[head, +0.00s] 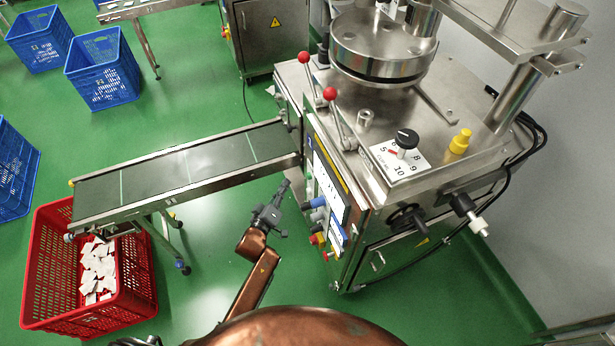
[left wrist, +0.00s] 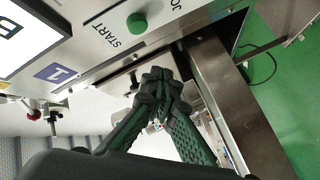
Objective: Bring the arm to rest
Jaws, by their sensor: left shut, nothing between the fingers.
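My left gripper (head: 284,188) shows in the head view in front of the packing machine's control panel (head: 330,185), its fingers pointing up toward the machine. In the left wrist view its dark fingers (left wrist: 157,82) meet at the tips, shut and empty. The wrist view also shows the panel close by, with a green button (left wrist: 137,23) beside the word START. I cannot tell from these views whether the fingertips touch the machine. My right gripper is not clearly in view.
The steel machine (head: 385,140) stands at the right. A conveyor (head: 190,168) runs left from it, above a red crate (head: 140,262) holding white packets. Blue crates (head: 103,75) stand at the far left.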

